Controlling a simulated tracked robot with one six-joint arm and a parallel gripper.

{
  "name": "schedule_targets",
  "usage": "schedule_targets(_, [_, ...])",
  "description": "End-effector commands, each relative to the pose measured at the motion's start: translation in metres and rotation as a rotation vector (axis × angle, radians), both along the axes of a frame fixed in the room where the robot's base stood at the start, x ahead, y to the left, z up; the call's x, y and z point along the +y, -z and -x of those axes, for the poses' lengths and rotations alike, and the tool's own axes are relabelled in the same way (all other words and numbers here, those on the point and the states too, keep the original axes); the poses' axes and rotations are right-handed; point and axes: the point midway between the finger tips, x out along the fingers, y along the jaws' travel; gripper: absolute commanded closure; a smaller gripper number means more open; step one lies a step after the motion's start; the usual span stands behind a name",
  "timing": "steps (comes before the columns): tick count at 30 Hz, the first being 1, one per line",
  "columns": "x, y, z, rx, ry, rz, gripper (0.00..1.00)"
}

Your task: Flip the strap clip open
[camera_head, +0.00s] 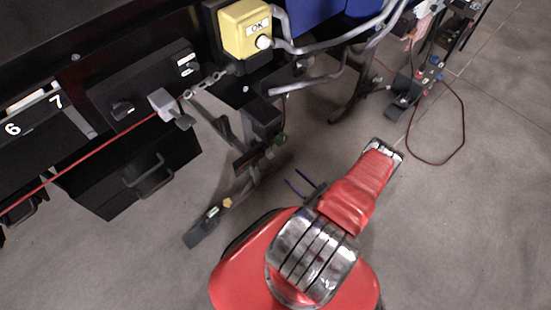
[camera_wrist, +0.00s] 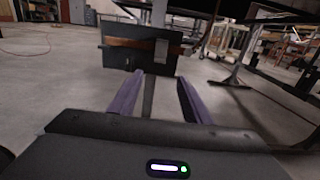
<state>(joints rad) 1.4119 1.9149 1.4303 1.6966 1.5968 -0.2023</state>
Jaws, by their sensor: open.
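In the wrist view a dark box (camera_wrist: 115,57) stands ahead of my gripper (camera_wrist: 161,76), with a brown strap (camera_wrist: 128,43) across its upper front. A grey upright piece on the strap, right of its middle, looks like the strap clip (camera_wrist: 161,49); its fine shape is too small to tell. My gripper's two purple fingers are apart, with nothing between them, and point toward the box. A gap separates the fingertips from the clip. In the head view the fingers show small beside my red arm. I cannot make out the strap clip there.
In the head view a yellow button box (camera_head: 245,30) and a black drawer with a handle (camera_head: 147,172) line the dark conveyor side. A red cord (camera_head: 75,168) runs to a grey lever (camera_head: 168,105). Metal legs stand near my arm. Grey floor is open in front.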

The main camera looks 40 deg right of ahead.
Motion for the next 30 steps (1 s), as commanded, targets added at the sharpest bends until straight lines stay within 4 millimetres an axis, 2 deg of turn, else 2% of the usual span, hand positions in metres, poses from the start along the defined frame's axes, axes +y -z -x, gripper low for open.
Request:
schedule_targets(8, [0.001,0.000,-0.016,0.000,-0.003,0.000,0.56])
schedule_targets(30, [0.003,0.000,-0.094,0.000,-0.001,0.001,0.56])
